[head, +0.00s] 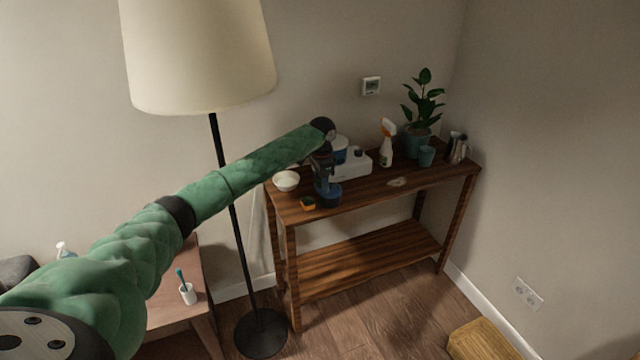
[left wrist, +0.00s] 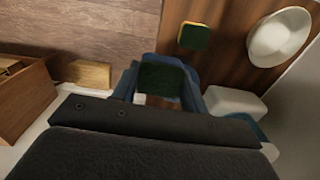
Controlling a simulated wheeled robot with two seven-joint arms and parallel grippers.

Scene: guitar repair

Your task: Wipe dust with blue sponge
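My left gripper (head: 328,190) reaches down over the wooden console table (head: 360,191). In the left wrist view its blue fingers (left wrist: 160,88) stand on either side of a dark green pad, which looks like the scouring side of the blue sponge (left wrist: 161,77). The pad fills most of the gap; whether the fingers press on it cannot be told. A yellow sponge with a green top (head: 308,203) lies on the table just left of the gripper and also shows in the wrist view (left wrist: 193,36). A pale dust patch (head: 397,182) lies on the tabletop to the right.
A white bowl (head: 286,181) is left of the gripper. A white appliance (head: 352,165), spray bottle (head: 387,145), potted plant (head: 418,130), teal cup (head: 427,156) and metal vessels (head: 457,148) stand along the back. A floor lamp (head: 240,240) stands at left.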

